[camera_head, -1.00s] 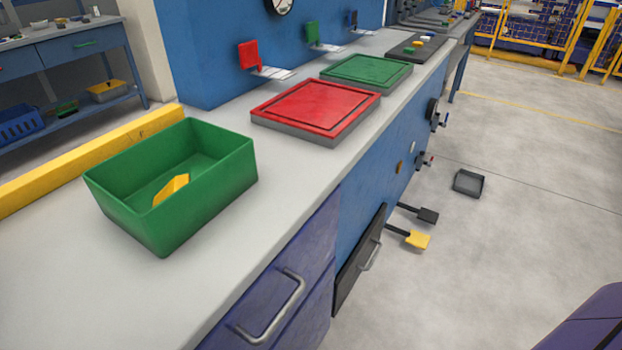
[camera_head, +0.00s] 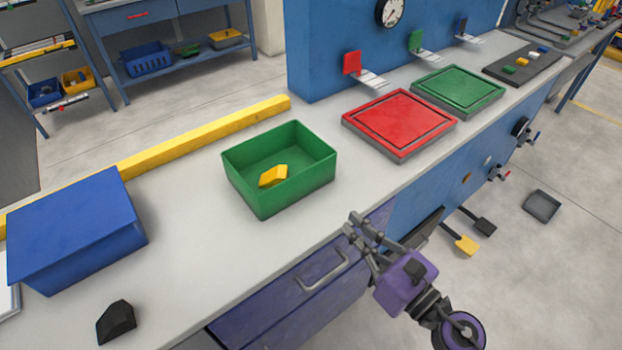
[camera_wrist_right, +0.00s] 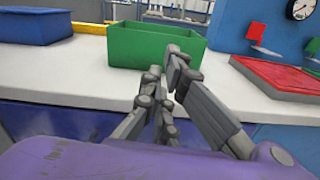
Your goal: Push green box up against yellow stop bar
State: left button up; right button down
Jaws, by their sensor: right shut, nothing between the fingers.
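The green box (camera_head: 262,192) is an open bin on the grey worktop, with a yellow piece (camera_head: 273,175) inside. The yellow stop bar (camera_head: 200,135) runs along the worktop's far edge; a strip of worktop shows between it and the box. My right gripper (camera_head: 352,222) is shut and empty, in front of the worktop's near edge, to the right of and nearer than the box. In the right wrist view the box (camera_wrist_right: 140,45) stands ahead, beyond the fingers (camera_wrist_right: 163,75), whose tips overlap its front wall in the picture; I cannot tell contact there. My left gripper is out of view.
A blue box (camera_head: 75,225) stands left on the worktop, with a black block (camera_head: 117,322) nearer the edge. Red (camera_head: 400,122) and green (camera_head: 457,88) square plates lie to the right. A drawer with a handle (camera_head: 310,272) is below the near edge.

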aim_at(262, 142)
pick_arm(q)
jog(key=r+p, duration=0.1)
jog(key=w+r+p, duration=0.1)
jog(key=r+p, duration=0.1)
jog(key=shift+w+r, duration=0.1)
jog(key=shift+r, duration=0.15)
pick_arm(e)
jog(key=shift+n, duration=0.5)
jog(key=x, duration=1.4)
jog(key=shift+s+a+f, duration=0.15)
jog(key=shift+a+f, duration=0.1)
jog(key=x, duration=0.5)
jog(key=b+x, duration=0.1)
jog(key=x, duration=0.9)
jog(key=shift+a+f, duration=0.3)
jog(key=shift+w+a+r, duration=0.1)
jog(key=shift+w+a, duration=0.1)
jog(key=shift+w, duration=0.1)
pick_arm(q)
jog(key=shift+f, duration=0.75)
pick_arm(e)
jog(key=shift+r, duration=0.2)
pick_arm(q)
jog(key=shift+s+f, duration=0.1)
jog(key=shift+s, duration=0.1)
pick_arm(e)
jog(key=shift+d, duration=0.1)
